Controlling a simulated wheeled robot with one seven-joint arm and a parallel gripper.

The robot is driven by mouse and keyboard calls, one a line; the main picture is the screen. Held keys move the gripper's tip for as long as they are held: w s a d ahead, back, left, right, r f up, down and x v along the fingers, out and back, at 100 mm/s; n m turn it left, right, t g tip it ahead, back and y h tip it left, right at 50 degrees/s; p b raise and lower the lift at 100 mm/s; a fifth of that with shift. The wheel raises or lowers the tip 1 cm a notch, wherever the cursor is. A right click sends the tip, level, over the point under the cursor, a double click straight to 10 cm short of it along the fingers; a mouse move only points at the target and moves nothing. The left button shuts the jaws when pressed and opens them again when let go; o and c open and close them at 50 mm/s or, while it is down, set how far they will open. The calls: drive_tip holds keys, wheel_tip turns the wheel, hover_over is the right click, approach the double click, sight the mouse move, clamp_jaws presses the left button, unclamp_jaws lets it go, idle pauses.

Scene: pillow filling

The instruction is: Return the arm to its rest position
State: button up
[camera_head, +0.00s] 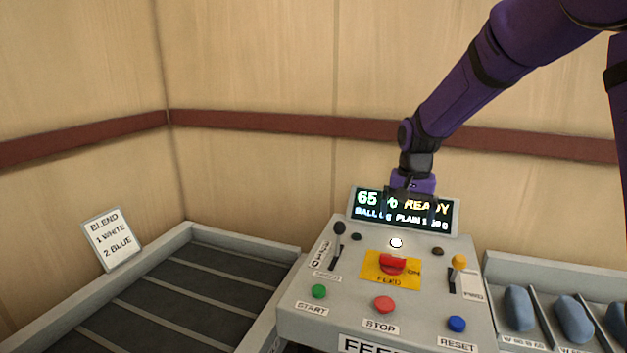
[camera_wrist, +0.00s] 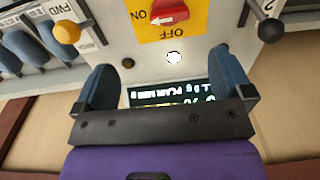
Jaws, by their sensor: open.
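My purple arm reaches in from the upper right in the head view. My gripper (camera_head: 412,195) hangs in front of the display (camera_head: 440,214) of the grey control panel (camera_head: 340,290) and hides part of its text. In the wrist view my gripper (camera_wrist: 165,85) has its two dark fingers spread apart with nothing between them. The panel's face, a lit white lamp (camera_wrist: 174,57) and a red switch (camera_wrist: 170,12) on a yellow plate lie beyond the fingertips. The display shows upside down there, partly hidden by the gripper body.
A black-knobbed lever (camera_head: 339,229) and a yellow-knobbed lever (camera_head: 459,262) stand up from the panel. Green, red and blue buttons line its front. A conveyor (camera_head: 200,290) lies left, with a blend card (camera_head: 111,239). A tray (camera_head: 540,262) of blue rolls is right. Wooden walls stand behind.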

drive_tip(key=s+d+r+n+t, duration=0.2)
drive_tip(key=s+d+r, duration=0.2)
drive_tip(key=s+r, duration=1)
drive_tip(key=s+d+n+t, duration=0.2)
drive_tip(key=s, duration=1.7)
drive_tip(key=shift+s+f+t, duration=0.2)
drive_tip(key=shift+f+t, duration=0.1)
drive_tip(key=shift+f, duration=0.1)
